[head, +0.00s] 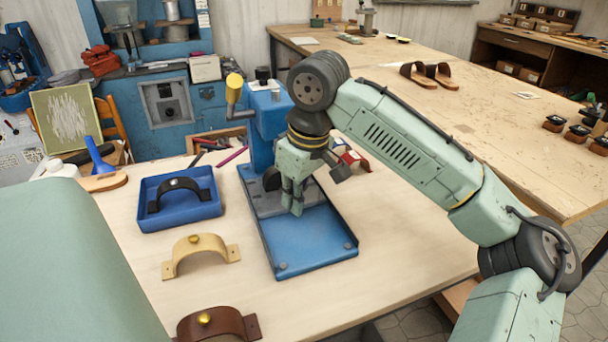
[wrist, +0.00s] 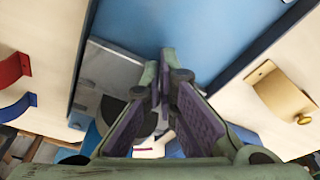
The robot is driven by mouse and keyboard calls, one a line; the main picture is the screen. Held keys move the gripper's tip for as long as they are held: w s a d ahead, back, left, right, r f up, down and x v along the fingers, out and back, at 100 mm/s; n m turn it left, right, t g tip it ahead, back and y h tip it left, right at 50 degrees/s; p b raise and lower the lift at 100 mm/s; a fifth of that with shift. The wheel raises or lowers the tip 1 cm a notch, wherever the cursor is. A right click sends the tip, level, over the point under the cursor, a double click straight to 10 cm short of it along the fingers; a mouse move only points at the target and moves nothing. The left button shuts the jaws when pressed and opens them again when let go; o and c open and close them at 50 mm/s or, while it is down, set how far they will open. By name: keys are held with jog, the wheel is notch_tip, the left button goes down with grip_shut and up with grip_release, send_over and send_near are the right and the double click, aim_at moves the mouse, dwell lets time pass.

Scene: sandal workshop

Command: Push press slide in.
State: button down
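The blue press (head: 268,125) stands on the near bench, with a yellow-knobbed handle (head: 234,88) at its upper left. Its long blue bed (head: 315,245) reaches toward the front, with low side rims and round studs at the near corners. A grey plate (head: 262,199) lies on the bed close to the press column and also shows in the wrist view (wrist: 108,70). My gripper (head: 292,208) points down over the bed beside this plate. In the wrist view its purple-padded fingers (wrist: 161,70) stand slightly apart, with nothing seen between them. Whether the tips touch anything is unclear.
Left of the bed are a blue tray (head: 150,222) with a black strap (head: 181,188), a tan strap (head: 201,254) and a brown strap (head: 218,325). Red and blue straps (wrist: 14,70) lie on the other side. The bench front (head: 370,270) right of the bed is clear.

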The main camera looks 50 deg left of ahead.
jog(key=shift+w+a+r, duration=0.1)
jog(key=shift+w+a, duration=0.05)
jog(key=shift+a, duration=0.2)
jog(key=shift+d+r+p, duration=0.15)
jog(key=shift+r+p, duration=0.7)
jog(key=shift+r, duration=0.3)
jog(key=r, duration=0.4)
jog(key=shift+d+r, duration=0.2)
jog(key=shift+r, duration=0.05)
